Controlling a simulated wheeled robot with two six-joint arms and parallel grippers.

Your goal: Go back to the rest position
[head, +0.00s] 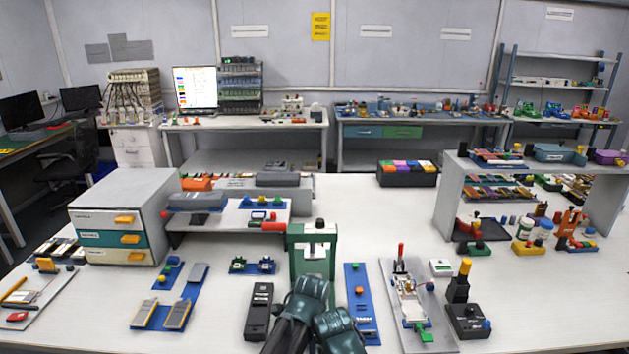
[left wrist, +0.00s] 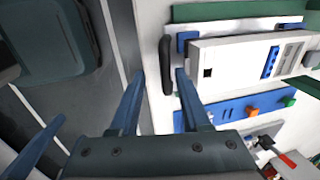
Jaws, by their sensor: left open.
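My left gripper (head: 308,292) is low in the middle of the head view, in front of the green press (head: 298,262). Its fingers are hidden there. In the left wrist view the left gripper (left wrist: 160,72) has its two blue fingers apart, with nothing gripped. A dark rounded bar (left wrist: 166,66) shows between the fingertips; I cannot tell how far below them it is. My right gripper (head: 341,332) is close beside the left one, at the bottom of the head view. Its fingers are not clear.
A black device (head: 259,312) lies left of the grippers, and a blue strip board (head: 360,300) lies right. A grey fixture plate (head: 391,280) with a red lever is further right. Drawers (head: 120,218) stand at left and a shelf (head: 455,190) at right. The white table has bare patches between.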

